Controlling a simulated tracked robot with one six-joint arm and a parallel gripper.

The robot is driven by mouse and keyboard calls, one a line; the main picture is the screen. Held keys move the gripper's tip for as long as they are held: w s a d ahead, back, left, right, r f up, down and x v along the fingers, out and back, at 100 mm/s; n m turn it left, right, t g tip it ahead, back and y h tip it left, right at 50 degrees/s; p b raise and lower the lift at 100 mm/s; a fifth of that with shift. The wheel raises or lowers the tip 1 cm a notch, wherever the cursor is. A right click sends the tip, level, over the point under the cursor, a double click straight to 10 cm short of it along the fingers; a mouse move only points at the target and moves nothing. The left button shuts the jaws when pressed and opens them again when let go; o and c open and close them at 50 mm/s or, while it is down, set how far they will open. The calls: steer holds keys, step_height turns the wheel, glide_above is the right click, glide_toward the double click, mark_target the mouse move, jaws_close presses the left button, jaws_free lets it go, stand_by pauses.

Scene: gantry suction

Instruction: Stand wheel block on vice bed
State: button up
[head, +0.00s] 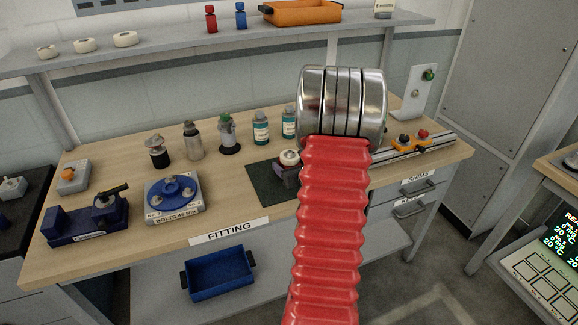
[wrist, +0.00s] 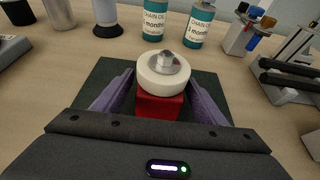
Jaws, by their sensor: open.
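The wheel block, a cream wheel with a metal hub nut on a red block (wrist: 160,106), stands upright on a dark green mat in the wrist view. In the head view its wheel (head: 290,157) shows just left of my red arm. My gripper (wrist: 160,92) is open, with its purple-grey fingers on either side of the red block. I cannot tell whether the fingers touch it. The blue vice (head: 88,220) with a dark handle is at the bench's left front in the head view; its bed lies between the blue jaw and the handle part.
A blue bolt plate (head: 174,190) stands between vice and mat (head: 262,188). A rail with orange clamps (head: 410,142) lies to the right. Bare wood (head: 228,205) shows between plate and mat.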

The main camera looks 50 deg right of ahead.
steer(key=v, duration=1.2)
steer(key=shift+r, duration=0.1)
stand_by(0.6)
